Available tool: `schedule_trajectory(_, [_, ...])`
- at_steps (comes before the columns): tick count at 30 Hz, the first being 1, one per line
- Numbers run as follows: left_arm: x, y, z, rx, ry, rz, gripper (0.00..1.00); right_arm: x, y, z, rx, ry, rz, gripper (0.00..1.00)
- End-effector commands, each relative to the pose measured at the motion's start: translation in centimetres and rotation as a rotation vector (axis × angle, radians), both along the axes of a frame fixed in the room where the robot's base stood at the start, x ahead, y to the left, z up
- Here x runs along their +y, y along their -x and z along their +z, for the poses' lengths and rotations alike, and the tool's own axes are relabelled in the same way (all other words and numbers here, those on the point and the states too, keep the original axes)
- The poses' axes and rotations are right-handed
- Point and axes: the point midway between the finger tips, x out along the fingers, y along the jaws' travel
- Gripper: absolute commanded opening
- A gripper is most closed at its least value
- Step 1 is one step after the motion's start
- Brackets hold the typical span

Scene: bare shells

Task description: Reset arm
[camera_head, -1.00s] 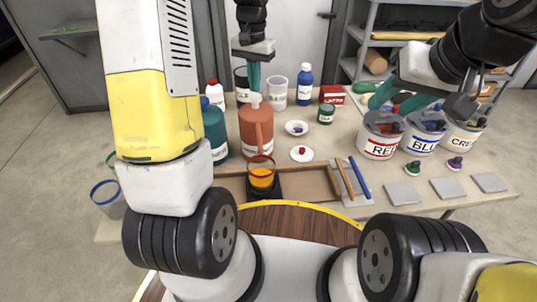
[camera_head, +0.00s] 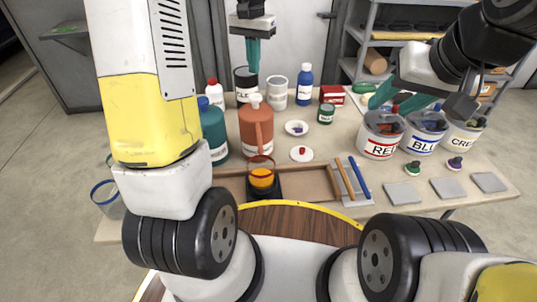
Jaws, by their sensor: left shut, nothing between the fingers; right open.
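My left gripper (camera_head: 253,58) is shut and empty, its teal fingers pointing down above the back of the table, behind the orange jug (camera_head: 256,130). My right gripper (camera_head: 398,99) is open, with teal fingers spread above and just behind the bucket labelled RED (camera_head: 381,146), near the bucket labelled BLUE (camera_head: 420,143). The arm link and the rims hide part of the buckets' insides.
A teal jug (camera_head: 214,132), bottles and cups stand around the orange jug. An orange-filled glass (camera_head: 261,178) sits on a dark stand in front. Two small plates (camera_head: 297,128) lie mid-table. Grey tiles (camera_head: 404,193) lie at the right front. Shelves (camera_head: 360,45) stand behind.

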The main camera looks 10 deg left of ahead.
Motion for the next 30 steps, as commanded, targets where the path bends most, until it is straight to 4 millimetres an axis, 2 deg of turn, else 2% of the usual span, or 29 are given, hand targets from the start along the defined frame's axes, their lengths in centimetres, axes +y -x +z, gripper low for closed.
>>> schedule_trajectory(12, [0.0,0.1,0.0,-0.001,0.0,0.0,0.0,0.0,0.0,0.0,0.0,0.0,0.0,0.45])
schedule_trajectory(16, [0.0,1.1,1.2,-0.029,0.007,0.008,0.0,0.0,0.0,0.0,0.0,0.0,0.0,0.45])
schedule_trajectory(20, [-0.2,4.3,3.8,-0.1,0.032,0.029,0.0,0.0,0.0,0.0,0.0,0.0,0.0,0.45])
schedule_trajectory(24, [-0.6,9.2,6.4,-0.203,0.072,0.062,0.0,0.0,0.0,0.0,0.0,0.0,0.0,0.45])
schedule_trajectory(30, [-1.2,16.2,7.9,-0.346,0.142,0.113,0.0,0.0,0.0,0.0,0.0,0.0,0.0,0.45])
